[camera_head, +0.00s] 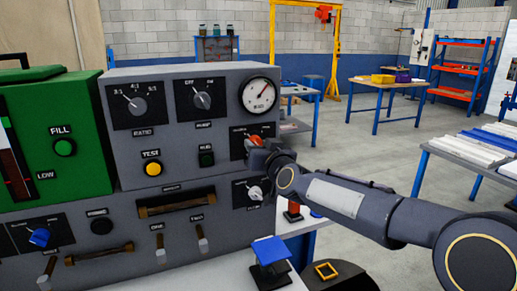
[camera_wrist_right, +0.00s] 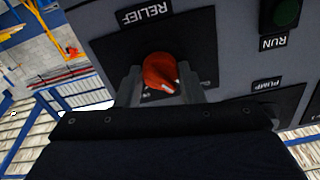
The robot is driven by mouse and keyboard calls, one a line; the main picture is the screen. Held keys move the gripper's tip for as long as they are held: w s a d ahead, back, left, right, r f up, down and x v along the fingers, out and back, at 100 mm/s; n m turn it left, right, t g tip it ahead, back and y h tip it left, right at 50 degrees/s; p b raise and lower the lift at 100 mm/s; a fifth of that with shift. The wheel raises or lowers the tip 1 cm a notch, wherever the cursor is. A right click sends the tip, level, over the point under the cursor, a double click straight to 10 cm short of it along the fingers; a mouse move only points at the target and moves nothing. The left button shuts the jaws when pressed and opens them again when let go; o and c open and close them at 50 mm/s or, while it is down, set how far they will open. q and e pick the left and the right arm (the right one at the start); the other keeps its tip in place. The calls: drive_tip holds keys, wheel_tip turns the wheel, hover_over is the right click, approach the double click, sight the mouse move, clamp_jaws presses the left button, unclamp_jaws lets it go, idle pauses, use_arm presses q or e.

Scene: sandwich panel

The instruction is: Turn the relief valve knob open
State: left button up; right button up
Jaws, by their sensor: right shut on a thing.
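The relief valve knob (camera_wrist_right: 160,73) is red with a white pointer mark, on a dark plate labelled RELIEF (camera_wrist_right: 145,13) in the right wrist view. In the head view the red knob (camera_head: 256,140) shows only in part, at the right side of the grey panel (camera_head: 185,85) below the round gauge. My right gripper (camera_wrist_right: 168,84) is shut on the knob, one finger on each side of it. In the head view my right gripper (camera_head: 262,148) covers most of the knob and its plate. My left gripper is not in view.
A white-grey knob (camera_head: 255,192) sits just below my right gripper. A green RUN button (camera_head: 206,156) and a yellow TEST button (camera_head: 153,169) are to the left. A blue-topped stand (camera_head: 270,250) is on the bench below.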

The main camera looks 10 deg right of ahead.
drive_tip(key=shift+f+m+b, duration=0.1)
drive_tip(key=shift+m+b, duration=1.7)
drive_tip(key=shift+m, duration=6.1)
drive_tip(key=o, duration=1)
drive_tip(key=shift+s, duration=0.1)
